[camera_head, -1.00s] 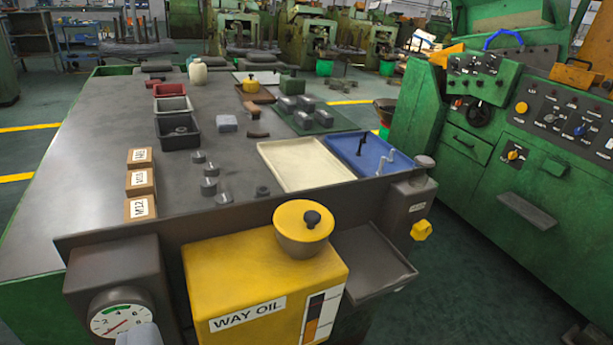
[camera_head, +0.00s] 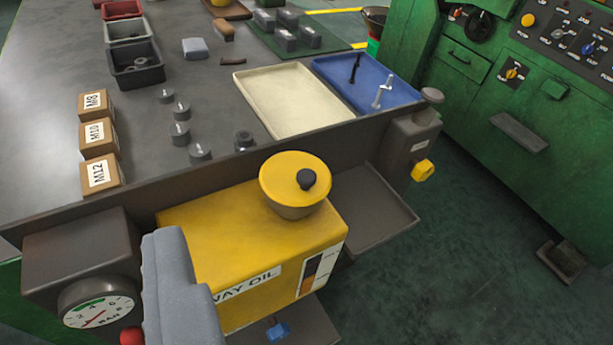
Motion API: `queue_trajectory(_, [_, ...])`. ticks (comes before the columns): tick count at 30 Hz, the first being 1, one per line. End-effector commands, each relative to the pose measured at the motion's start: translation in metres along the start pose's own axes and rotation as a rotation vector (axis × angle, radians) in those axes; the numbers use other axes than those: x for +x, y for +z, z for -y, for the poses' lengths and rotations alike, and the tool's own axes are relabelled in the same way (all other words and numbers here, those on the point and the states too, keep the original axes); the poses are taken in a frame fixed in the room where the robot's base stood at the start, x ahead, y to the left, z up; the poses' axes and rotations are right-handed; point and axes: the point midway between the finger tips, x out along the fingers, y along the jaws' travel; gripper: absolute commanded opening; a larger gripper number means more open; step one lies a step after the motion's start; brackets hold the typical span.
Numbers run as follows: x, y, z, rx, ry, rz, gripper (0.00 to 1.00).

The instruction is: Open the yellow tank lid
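The yellow tank (camera_head: 220,225), labelled WAY OIL, is fixed to the near side of the workbench. Its round yellow lid (camera_head: 280,178) with a black knob (camera_head: 306,179) sits on top, towards the tank's right end, and looks closed. A grey part of my gripper (camera_head: 175,285) rises at the lower left and covers the left end of the tank's front and part of its label. It is apart from the lid, to its lower left. Its fingertips cannot be made out, so I cannot tell whether it is open.
A pressure gauge box (camera_head: 80,265) is left of the tank. A dark tray (camera_head: 370,210) and a box with a yellow knob (camera_head: 423,170) are to its right. A cream tray (camera_head: 290,98), a blue tray (camera_head: 340,72) and M8, M10, M12 boxes (camera_head: 98,130) lie on the bench behind.

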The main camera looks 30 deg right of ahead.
Motion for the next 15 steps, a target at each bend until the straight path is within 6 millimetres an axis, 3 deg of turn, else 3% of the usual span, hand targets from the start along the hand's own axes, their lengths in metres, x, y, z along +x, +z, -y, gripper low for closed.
queue_trajectory(1, [0.008, -0.015, -0.004, 0.017, 0.010, 0.035, 0.47])
queue_trajectory(15, [0.090, -0.029, -0.046, 0.194, 0.150, 0.338, 0.47])
